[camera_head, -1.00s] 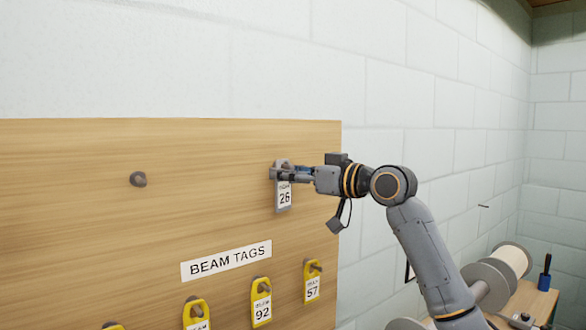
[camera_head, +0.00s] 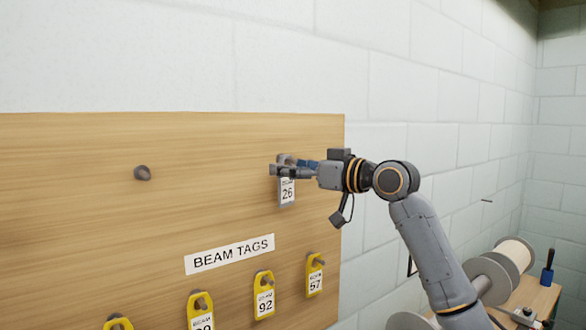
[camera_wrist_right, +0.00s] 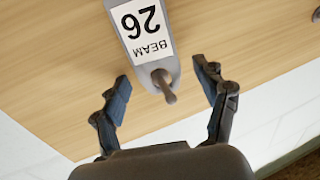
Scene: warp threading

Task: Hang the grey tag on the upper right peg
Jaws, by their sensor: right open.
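The grey tag (camera_head: 287,190), marked BEAM 26, hangs on the upper right peg of the wooden board (camera_head: 80,230). In the right wrist view the grey tag (camera_wrist_right: 140,30) appears upside down, with the upper right peg (camera_wrist_right: 164,88) sticking out through its hole. My right gripper (camera_head: 277,170) is at the top of the tag in the head view. In the wrist view its two fingers (camera_wrist_right: 165,88) stand apart on either side of the peg, and no contact with the tag shows. My left gripper is not in view.
The upper left peg (camera_head: 142,173) is bare. Below the BEAM TAGS label (camera_head: 229,254), several yellow tags (camera_head: 264,298) hang on lower pegs. At the lower right, large spools (camera_head: 502,268) and a blue-handled brush (camera_head: 547,277) are on a wooden bench.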

